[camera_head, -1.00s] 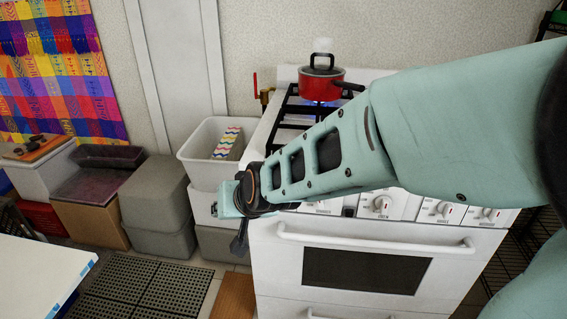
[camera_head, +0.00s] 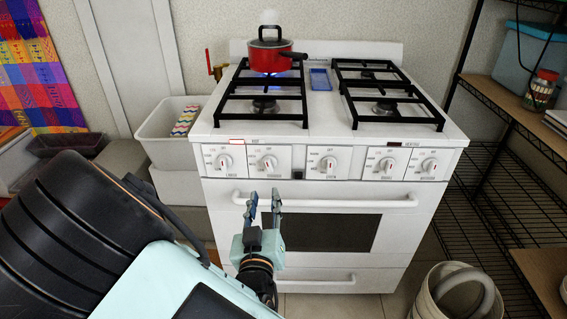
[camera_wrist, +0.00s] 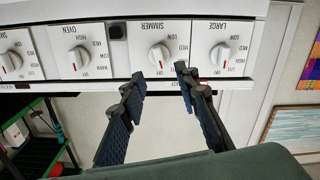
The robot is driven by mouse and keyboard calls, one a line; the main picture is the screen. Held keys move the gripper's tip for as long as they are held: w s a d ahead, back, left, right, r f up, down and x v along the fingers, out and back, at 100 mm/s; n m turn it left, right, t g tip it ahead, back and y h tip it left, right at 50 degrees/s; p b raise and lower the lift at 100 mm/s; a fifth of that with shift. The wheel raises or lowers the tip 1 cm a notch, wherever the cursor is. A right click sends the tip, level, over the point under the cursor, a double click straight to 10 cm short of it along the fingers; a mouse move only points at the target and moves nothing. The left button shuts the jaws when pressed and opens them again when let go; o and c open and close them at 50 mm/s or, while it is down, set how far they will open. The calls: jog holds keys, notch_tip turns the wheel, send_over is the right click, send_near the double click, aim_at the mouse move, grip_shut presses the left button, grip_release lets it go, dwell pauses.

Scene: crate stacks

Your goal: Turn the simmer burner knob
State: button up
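The simmer burner knob (camera_head: 268,162) is the second white knob from the left on the stove's front panel. In the wrist view, which is upside down, the simmer knob (camera_wrist: 158,55) sits under the SIMMER label, with a red mark at its lower end. My gripper (camera_head: 263,198) is in front of the oven door, below this knob in the head view. In the wrist view my gripper (camera_wrist: 160,78) is open and empty, its two fingertips spread either side of the line to the knob. The fingers appear apart from the knob.
The large burner knob (camera_head: 224,162) and the oven knob (camera_head: 328,163) flank it. The oven handle (camera_head: 325,200) runs below the panel. A red pot (camera_head: 270,58) stands over a blue flame on the back left burner. A wire shelf (camera_head: 505,115) stands right; a bucket (camera_head: 440,292) sits on the floor.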

aim_at(269, 168)
jog(key=w+b, duration=0.1)
jog(key=w, duration=0.2)
jog(key=w+b, duration=0.2)
jog(key=w, duration=0.2)
jog(key=w+b, duration=0.1)
jog(key=w, duration=0.2)
jog(key=shift+w+d+r, duration=0.1)
jog(key=shift+w+d, duration=0.2)
grip_shut()
